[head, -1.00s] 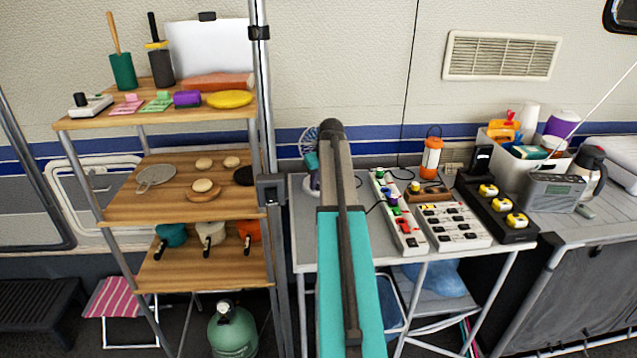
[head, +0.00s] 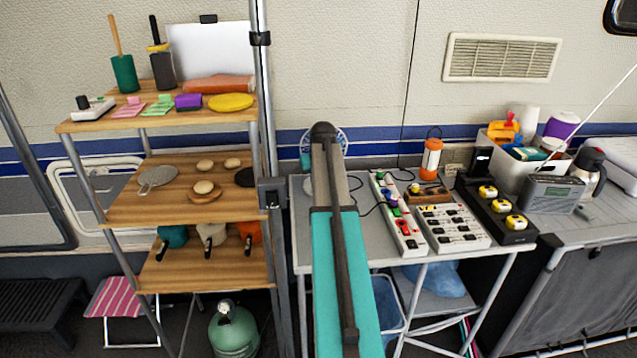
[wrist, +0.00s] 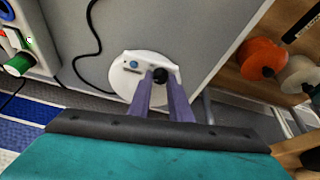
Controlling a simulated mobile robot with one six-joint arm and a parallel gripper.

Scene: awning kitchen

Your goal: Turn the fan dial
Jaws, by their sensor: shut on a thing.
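The fan stands at the back left of the grey table in the head view, mostly hidden behind my arm. Its grille (head: 342,138) shows beside the arm's end. In the wrist view its round white base (wrist: 127,76) lies on the table, with a small black dial (wrist: 160,75) and a blue spot on it. My gripper (wrist: 160,82) has its two purple-grey fingers reaching onto the base, one on each side of the dial. The fingers are shut on the dial. The gripper itself is hidden in the head view.
A white power strip (head: 398,215) with colored plugs lies right of my arm, beside a wide socket block (head: 452,228). An orange lantern (head: 430,158) stands behind them. A wooden shelf (head: 120,208) with a metal post stands close on the left. A black cable (wrist: 92,45) curves near the base.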

